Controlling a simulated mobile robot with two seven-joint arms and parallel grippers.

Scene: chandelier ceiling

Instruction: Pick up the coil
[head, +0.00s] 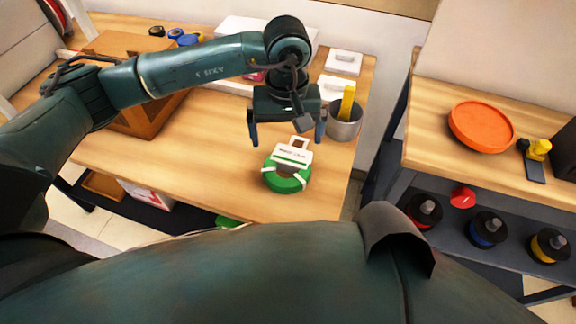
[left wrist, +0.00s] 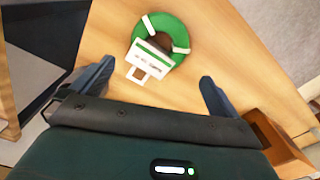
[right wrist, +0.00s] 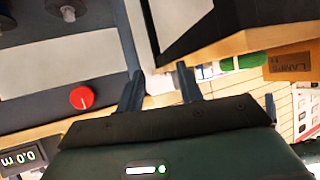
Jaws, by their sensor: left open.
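The green coil (head: 282,185) lies flat near the front edge of the wooden table. It has white bands and a white tag (head: 293,155). My left gripper (head: 287,141) is open and empty just behind and above the coil, fingers pointing down. In the left wrist view the coil (left wrist: 177,30) lies beyond the open fingers (left wrist: 156,73), with its tag reaching toward the gap. My right gripper (right wrist: 159,72) shows only in the right wrist view. Its fingers are partly apart with nothing held between them.
A grey cup (head: 345,124) with a yellow item stands close right of my left gripper. A wooden box (head: 148,112) is at the left, under my left arm. A second bench at the right holds an orange plate (head: 481,126), with several spools on the shelf below.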

